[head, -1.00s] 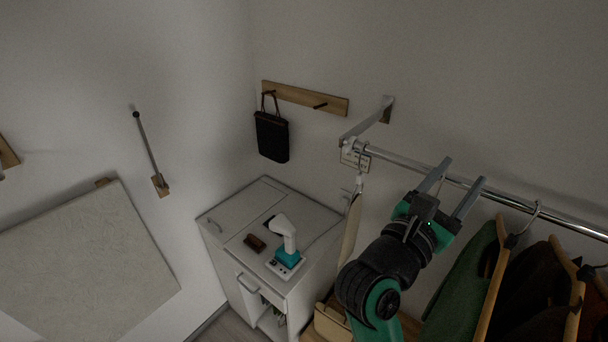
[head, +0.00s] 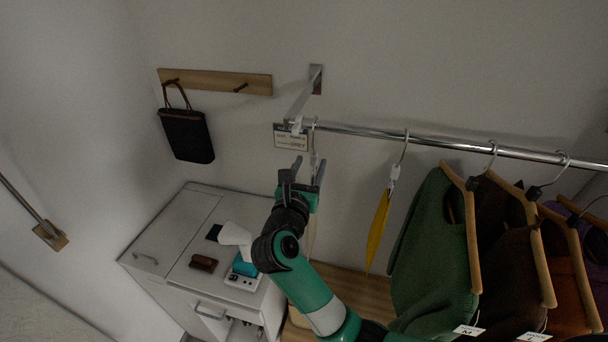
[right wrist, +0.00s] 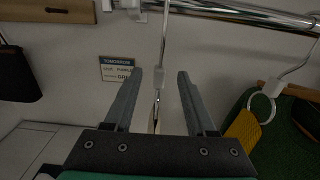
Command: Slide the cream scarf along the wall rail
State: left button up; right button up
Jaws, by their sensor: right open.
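The cream scarf (head: 310,236) hangs from a clip hanger at the left end of the wall rail (head: 372,134). Much of it is hidden behind my right gripper (head: 304,172) in the head view. My right gripper is open, just below the rail, with its fingers on either side of the scarf's hanger. In the right wrist view, the hanger's thin stem (right wrist: 164,35) runs down between the open fingers (right wrist: 160,76), and a narrow cream strip shows below it. I cannot tell whether either finger touches it. My left gripper is not in view.
A yellow scarf (head: 378,232) hangs farther right on the rail, then a green sweater (head: 432,235) and several other garments. A small sign (head: 291,138) is at the rail's left end. A white cabinet (head: 172,235) stands below left. The rail between the two scarves is clear.

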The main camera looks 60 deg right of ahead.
jog(key=x, duration=0.7)
jog(key=shift+d+p, duration=0.2)
jog(key=shift+p, duration=0.15)
grip_shut()
